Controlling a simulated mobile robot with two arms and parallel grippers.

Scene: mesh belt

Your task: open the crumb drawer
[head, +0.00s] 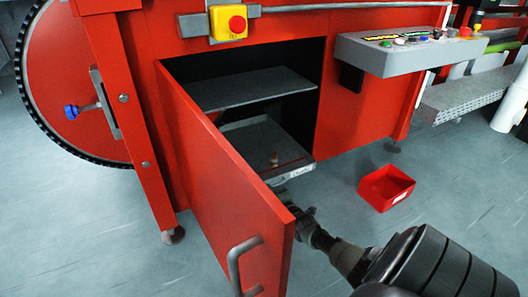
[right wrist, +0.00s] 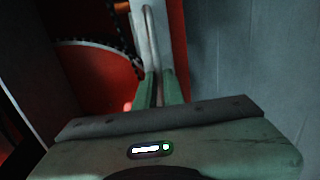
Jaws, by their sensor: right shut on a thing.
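The crumb drawer (head: 245,131) is a grey metal tray low inside the red machine's open cabinet. Its front edge (head: 290,172) shows near the opening; the door hides part of it. A small brownish thing stands in the tray. My right arm comes in from the lower right, and its gripper (head: 298,208) is at the drawer's front, partly behind the door's top corner. In the right wrist view, the right gripper's fingers (right wrist: 157,88) are shut on a pale metal bar (right wrist: 151,40), apparently the drawer handle, in front of a light grey panel. My left gripper is not in view.
The red cabinet door (head: 215,165) stands open toward me, left of my right arm, with a grey handle (head: 235,262). A red bin (head: 386,187) sits on the floor at the right. A grey control panel (head: 400,52) juts out above. Floor between door and bin is partly clear.

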